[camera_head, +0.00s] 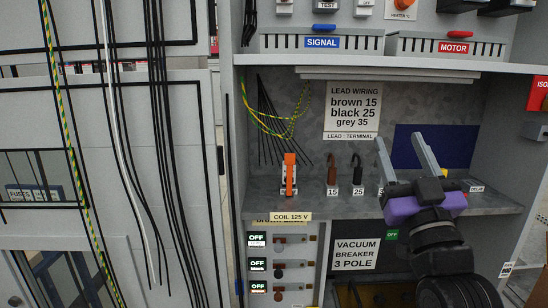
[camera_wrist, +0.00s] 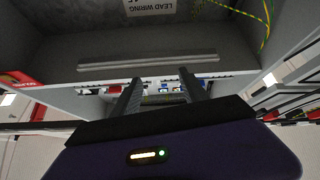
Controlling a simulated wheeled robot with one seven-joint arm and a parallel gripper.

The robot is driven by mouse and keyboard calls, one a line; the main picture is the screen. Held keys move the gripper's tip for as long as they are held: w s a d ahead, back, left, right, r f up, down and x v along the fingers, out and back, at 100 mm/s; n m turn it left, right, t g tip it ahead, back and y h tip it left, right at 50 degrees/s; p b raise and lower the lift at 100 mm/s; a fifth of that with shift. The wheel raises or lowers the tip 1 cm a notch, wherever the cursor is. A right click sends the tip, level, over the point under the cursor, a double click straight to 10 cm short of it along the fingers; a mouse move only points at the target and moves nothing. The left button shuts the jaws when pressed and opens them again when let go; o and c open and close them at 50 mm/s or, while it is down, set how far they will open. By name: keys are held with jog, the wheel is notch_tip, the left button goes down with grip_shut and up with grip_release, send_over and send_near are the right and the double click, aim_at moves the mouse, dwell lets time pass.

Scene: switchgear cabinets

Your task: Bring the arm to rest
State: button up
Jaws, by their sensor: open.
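My gripper (camera_head: 406,152) is at the right of the head view, in front of the cabinet recess, with its two grey fingers apart and pointing up. Nothing is between the fingers. Its purple body and my black arm come up from the lower right and hide part of the shelf. In the wrist view my gripper (camera_wrist: 163,92) shows its two dark fingers apart, with the purple body and a small lit strip below.
On the shelf stand an orange clamp-like part (camera_head: 289,175), a brown lead (camera_head: 332,168) and a black lead (camera_head: 357,169). A lead wiring sign (camera_head: 352,109) and a dark blue panel (camera_head: 408,143) are behind. A ledge (camera_head: 388,74) overhangs. Cables (camera_head: 160,120) hang at left.

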jog(key=s+f+m+h, duration=0.1)
jog(key=s+f, duration=0.2)
jog(key=f, duration=0.3)
jog(key=s+f+m, duration=0.1)
jog(key=s+f, duration=0.2)
jog(key=f, duration=0.2)
jog(key=s+f+g, duration=0.3)
jog(key=s+f, duration=0.6)
jog(key=s, duration=0.4)
jog(key=s+a+f+g+b, duration=0.1)
jog(key=s+f+g, duration=0.2)
jog(key=s+f, duration=0.7)
jog(key=s+a+f+g+b, duration=0.1)
jog(key=s+f+g, duration=0.3)
jog(key=s+f, duration=0.5)
jog(key=s, duration=0.8)
jog(key=shift+f, duration=0.4)
jog(key=shift+w, duration=0.1)
